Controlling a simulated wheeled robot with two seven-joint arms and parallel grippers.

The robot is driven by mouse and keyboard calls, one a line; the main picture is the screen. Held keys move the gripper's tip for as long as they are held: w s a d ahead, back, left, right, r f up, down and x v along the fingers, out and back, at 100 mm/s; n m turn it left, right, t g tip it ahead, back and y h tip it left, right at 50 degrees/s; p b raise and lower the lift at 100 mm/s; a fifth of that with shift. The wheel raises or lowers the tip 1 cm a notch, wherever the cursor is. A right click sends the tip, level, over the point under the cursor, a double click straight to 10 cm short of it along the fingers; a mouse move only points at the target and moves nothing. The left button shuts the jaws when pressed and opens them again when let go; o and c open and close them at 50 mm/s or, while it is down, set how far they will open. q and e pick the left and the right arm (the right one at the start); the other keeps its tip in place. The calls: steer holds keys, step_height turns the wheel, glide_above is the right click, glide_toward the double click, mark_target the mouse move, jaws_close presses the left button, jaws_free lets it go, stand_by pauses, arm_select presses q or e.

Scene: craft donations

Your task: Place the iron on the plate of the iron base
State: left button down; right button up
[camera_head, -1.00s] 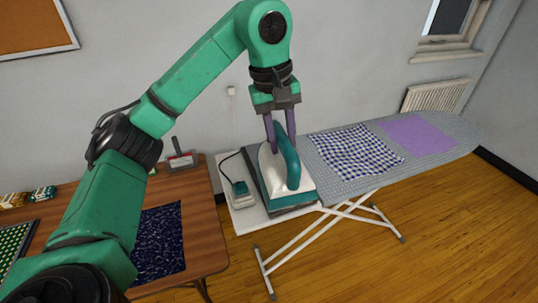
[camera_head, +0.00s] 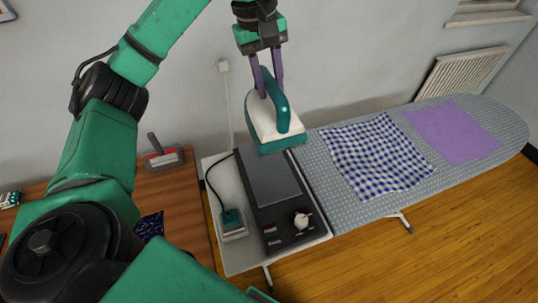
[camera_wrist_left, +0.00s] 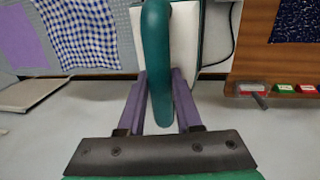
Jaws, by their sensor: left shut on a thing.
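The iron (camera_head: 272,119) has a white body, a teal handle and a teal lower edge. My left gripper (camera_head: 267,88) is shut on its handle and holds it above the far end of the iron base. The iron base (camera_head: 266,209) is a dark unit with a grey plate (camera_head: 273,180) and a white knob at its near end. In the left wrist view the handle (camera_wrist_left: 157,60) runs between the purple fingers (camera_wrist_left: 158,98). The iron hides part of the base's far end. My right gripper is not in view.
The ironing board (camera_head: 340,205) carries a blue checked cloth (camera_head: 375,156) and a purple cloth (camera_head: 455,132). A small teal device (camera_head: 232,220) with a cord lies left of the base. A wooden table (camera_head: 170,195) with a grey-and-red tool (camera_head: 163,155) is at left.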

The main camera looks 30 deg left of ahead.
mark_target(259, 109)
arm_select(q)
steer(key=f, duration=0.2)
steer(key=f+b, duration=0.1)
steer(key=f, duration=0.2)
steer(key=f+b, duration=0.1)
steer(key=f, duration=0.1)
steer(key=shift+s+d+f, duration=0.2)
steer(key=shift+s+d, duration=0.05)
steer(key=shift+s, duration=0.1)
step_height(259, 109, down, 12)
steer(key=p, duration=0.1)
steer(key=shift+w+a+f+p, duration=0.15)
steer(key=shift+w+p, duration=0.05)
steer(key=shift+p, duration=0.15)
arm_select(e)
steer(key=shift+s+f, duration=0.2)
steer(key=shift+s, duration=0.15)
arm_select(q)
steer(key=c, duration=0.6)
jaws_free()
steer(key=shift+s, duration=0.15)
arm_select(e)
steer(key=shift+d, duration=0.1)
